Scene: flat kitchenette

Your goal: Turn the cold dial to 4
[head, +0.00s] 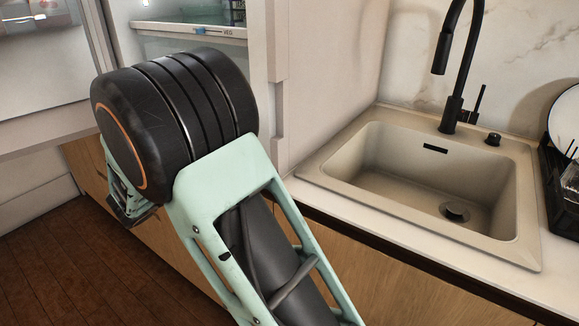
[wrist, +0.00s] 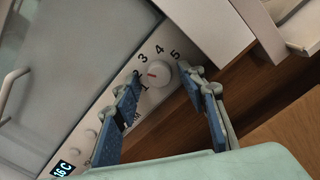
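The cold dial (wrist: 159,75) is a round white knob on a pale panel in the wrist view, ringed by the numbers 1 to 5. A short red mark on the knob points left, roughly toward the 2. My gripper (wrist: 161,77) is open, with one blue-padded finger left of the dial and the other right of it. The left fingertip partly covers the panel near 1 and 2. I cannot tell whether either finger touches the knob. In the head view my arm hides the dial and most of the gripper.
A small lit display (wrist: 63,170) and round buttons (wrist: 91,134) lie on the same panel. In the head view an open fridge compartment with a VEG slider (head: 205,31) is behind my arm. A sink (head: 440,180) with a black tap (head: 455,75) is at the right.

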